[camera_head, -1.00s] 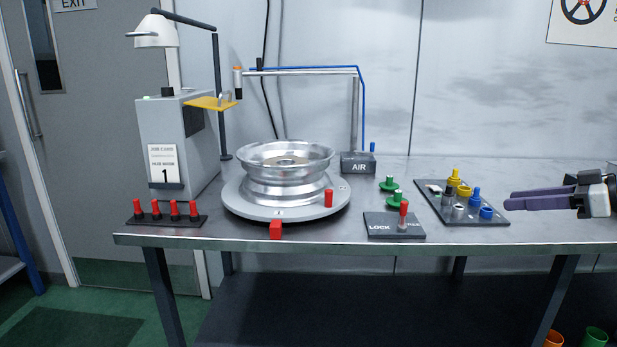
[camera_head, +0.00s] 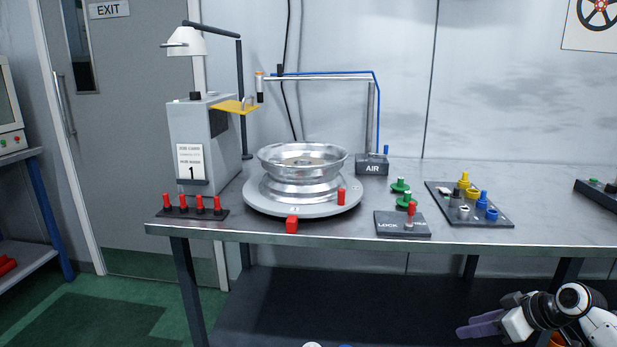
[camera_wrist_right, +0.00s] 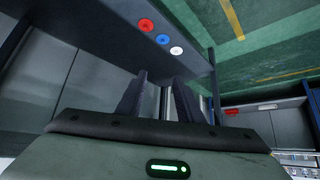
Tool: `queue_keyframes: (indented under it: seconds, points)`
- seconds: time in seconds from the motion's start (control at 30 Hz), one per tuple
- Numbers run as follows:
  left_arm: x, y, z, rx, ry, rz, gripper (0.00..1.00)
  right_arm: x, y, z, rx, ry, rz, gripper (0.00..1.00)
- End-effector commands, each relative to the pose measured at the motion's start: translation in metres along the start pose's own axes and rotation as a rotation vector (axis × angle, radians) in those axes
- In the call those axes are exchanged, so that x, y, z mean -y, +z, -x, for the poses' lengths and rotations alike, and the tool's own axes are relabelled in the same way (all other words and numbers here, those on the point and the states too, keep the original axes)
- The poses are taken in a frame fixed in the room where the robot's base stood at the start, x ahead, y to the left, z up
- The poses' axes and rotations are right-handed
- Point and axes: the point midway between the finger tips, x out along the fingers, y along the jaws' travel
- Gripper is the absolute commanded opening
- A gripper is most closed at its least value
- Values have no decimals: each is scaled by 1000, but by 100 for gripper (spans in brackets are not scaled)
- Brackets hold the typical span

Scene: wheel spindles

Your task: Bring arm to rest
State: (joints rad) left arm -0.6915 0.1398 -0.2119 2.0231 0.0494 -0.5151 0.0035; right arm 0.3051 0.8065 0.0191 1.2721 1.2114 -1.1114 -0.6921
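My right gripper (camera_head: 478,327) is low at the right in the head view, in front of the table and below its top. Its purple fingers point left. In the right wrist view the two dark fingers (camera_wrist_right: 160,82) stand apart with nothing between them. My left gripper is in neither view. The silver wheel (camera_head: 303,170) lies flat on the round grey turntable (camera_head: 262,203) on the table, well away from the right gripper.
The metal table (camera_head: 560,212) is above and behind the right gripper. It carries a lock block (camera_head: 403,229), a dark tray (camera_head: 470,218) of coloured parts, and a rack of red pegs (camera_head: 192,211). An orange bin (camera_head: 559,341) is near the right arm.

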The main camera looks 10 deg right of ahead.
Motion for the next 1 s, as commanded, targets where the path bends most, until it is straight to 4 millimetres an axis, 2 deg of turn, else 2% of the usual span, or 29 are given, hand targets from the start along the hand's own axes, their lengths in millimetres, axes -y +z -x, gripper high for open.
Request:
queue_keyframes:
  seconds: [0.03, 0.1, 0.17, 0.27, 0.3, 0.37, 0.4, 0.5, 0.6, 0.7, 0.77, 1.0]
  points:
    - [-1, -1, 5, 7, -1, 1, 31, 30, 27, -24, 45, -4, 1, 33]
    - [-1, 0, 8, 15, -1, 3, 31, 65, 59, -48, 86, 9, 3, 33]
    - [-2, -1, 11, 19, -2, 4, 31, 99, 86, -65, 110, 17, 5, 33]
    - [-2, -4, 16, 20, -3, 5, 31, 163, 126, -82, 124, 28, 3, 33]
    - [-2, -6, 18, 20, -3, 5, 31, 190, 140, -84, 121, 30, -2, 33]
    - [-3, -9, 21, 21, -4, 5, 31, 233, 157, -83, 106, 33, -14, 33]
    - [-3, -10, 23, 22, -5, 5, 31, 261, 166, -79, 91, 35, -25, 33]
    - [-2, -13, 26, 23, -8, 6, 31, 323, 177, -61, 37, 42, -66, 33]
    - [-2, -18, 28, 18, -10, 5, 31, 366, 177, -39, -17, 53, -109, 33]
    - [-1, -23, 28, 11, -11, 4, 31, 389, 172, -23, -57, 64, -141, 33]
    - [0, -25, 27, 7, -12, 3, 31, 396, 170, -17, -71, 69, -151, 33]
    - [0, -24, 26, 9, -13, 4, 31, 400, 169, -14, -82, 74, -157, 33]
